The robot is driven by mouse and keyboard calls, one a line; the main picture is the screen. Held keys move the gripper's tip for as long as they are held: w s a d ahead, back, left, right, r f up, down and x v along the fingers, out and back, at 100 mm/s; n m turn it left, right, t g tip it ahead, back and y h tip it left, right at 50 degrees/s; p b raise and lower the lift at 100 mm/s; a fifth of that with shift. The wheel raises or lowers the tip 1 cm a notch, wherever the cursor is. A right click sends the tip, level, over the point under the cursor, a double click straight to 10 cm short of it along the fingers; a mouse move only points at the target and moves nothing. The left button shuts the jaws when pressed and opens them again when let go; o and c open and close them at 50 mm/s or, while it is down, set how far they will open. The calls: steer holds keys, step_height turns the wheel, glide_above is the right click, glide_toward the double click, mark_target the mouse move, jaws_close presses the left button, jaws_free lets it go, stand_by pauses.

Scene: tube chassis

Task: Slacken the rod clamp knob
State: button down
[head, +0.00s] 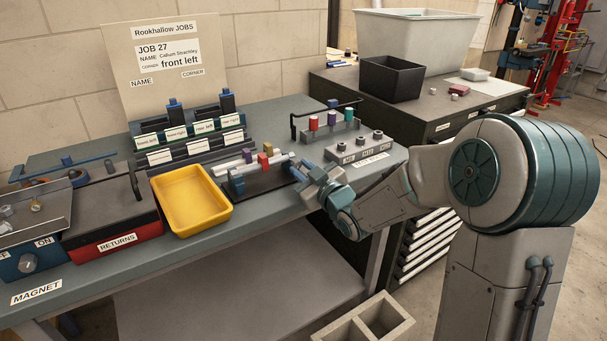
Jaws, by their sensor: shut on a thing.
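The rod clamp fixture stands on a black base plate (272,182) on the bench, right of the yellow tray. Pale rods (236,166) lie across it, with small purple, red and yellow parts along them. A blue block (237,184) stands at its left front. My gripper (303,173) is at the fixture's right end, reaching in from the right. It is shut on what appears to be the rod clamp knob there. The knob is mostly hidden by the fingers, and its turn cannot be read.
The yellow tray (225,216) stands close left of the fixture, beside the RETURNS box (117,243). A labelled rack (192,158) is behind. A grey block with black knobs (359,151) and a stand with coloured parts (330,130) are near behind my gripper.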

steer(key=n+b, duration=0.1)
steer(key=b, duration=0.1)
steer(key=n+b, duration=0.1)
steer(key=b, duration=0.1)
steer(key=shift+f, duration=0.35)
steer(key=n+b, duration=0.3)
steer(key=b, duration=0.2)
steer(key=shift+n, duration=0.4)
steer(key=n+b, duration=0.3)
steer(key=b, duration=0.1)
steer(key=n+b, duration=0.3)
steer(key=b, duration=0.1)
steer(key=shift+d+r, duration=0.1)
steer(key=shift+r, duration=0.1)
steer(key=n+b, duration=0.4)
steer(key=shift+r+n, duration=0.15)
steer(key=shift+n, duration=0.25)
steer(key=shift+r+n+b, duration=0.2)
steer(key=shift+n+b, duration=1.1)
steer(key=shift+n, duration=0.6)
steer(key=c, duration=1.3)
jaws_free()
steer(key=shift+o, duration=0.2)
